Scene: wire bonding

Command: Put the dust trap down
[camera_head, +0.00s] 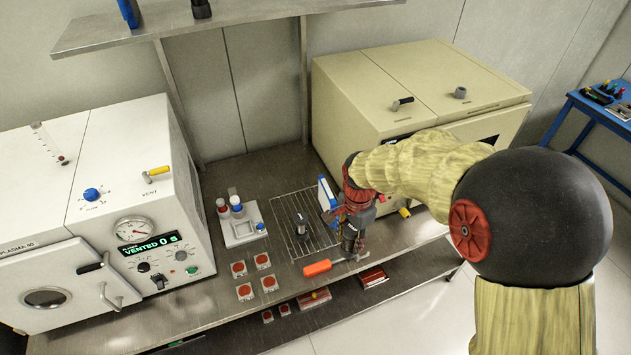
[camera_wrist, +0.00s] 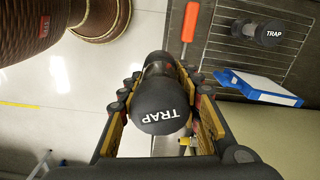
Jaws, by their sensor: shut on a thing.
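A black dust trap lettered "TRAP" (camera_wrist: 160,112) sits between the fingers of my gripper (camera_wrist: 160,95) in the wrist view. My gripper is shut on it. In the head view the held trap (camera_head: 349,238) hangs below my wrist, near the front right of the steel bench (camera_head: 240,300). A second black trap (camera_head: 301,226), also lettered "TRAP", is on the wire rack (camera_head: 282,208) to the left. It also shows at the upper right of the wrist view (camera_wrist: 258,32). I cannot tell the exact height of the held trap.
A blue and white box (camera_head: 327,194) stands at the rack's right side. An orange-handled tool (camera_head: 317,267) lies in front of the rack. Several small red-topped pieces (camera_head: 245,291) lie to the left. The beige oven (camera_head: 360,90) is behind my arm; the white plasma machine (camera_head: 110,200) stands left.

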